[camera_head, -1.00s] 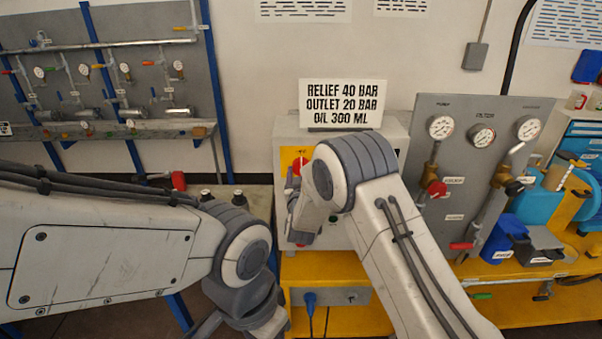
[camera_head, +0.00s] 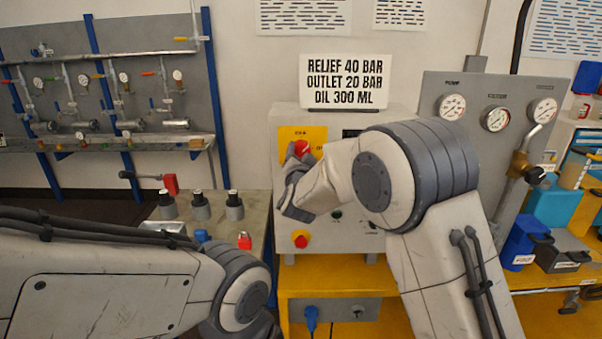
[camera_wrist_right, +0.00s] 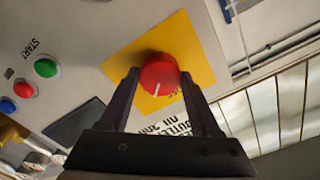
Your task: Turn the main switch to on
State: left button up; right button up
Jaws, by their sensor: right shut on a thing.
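The main switch is a red rotary knob (camera_head: 303,148) on a yellow plate (camera_head: 287,132), high on the left of the control box's front. In the right wrist view the knob (camera_wrist_right: 159,76) has a white pointer mark near its lower edge. My right gripper (camera_wrist_right: 165,82) has one finger on each side of the knob and is shut on it. In the head view my right gripper (camera_head: 298,158) is partly hidden by my own wrist. The plate's lettering is mostly covered. My left arm crosses the lower left, with its gripper out of view.
The control box (camera_head: 340,240) stands on a yellow bench (camera_head: 330,284) and carries a red emergency button (camera_head: 300,239) below the switch. A sign (camera_head: 344,82) stands on top. A gauge panel (camera_head: 480,85) is to the right. A grey table (camera_head: 255,215) with black-topped fittings is to the left.

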jog(key=m+b, duration=0.4)
jog(key=b, duration=0.1)
jog(key=m+b, duration=0.2)
jog(key=b, duration=0.1)
jog(key=shift+f, duration=0.25)
jog(key=shift+r+m+b, duration=0.2)
jog(key=shift+m+b, duration=1.2)
jog(key=shift+b, duration=0.05)
jog(key=o, duration=1.4)
jog(key=s+b, duration=0.2)
jog(key=s, duration=0.8)
jog(key=shift+s, duration=0.25)
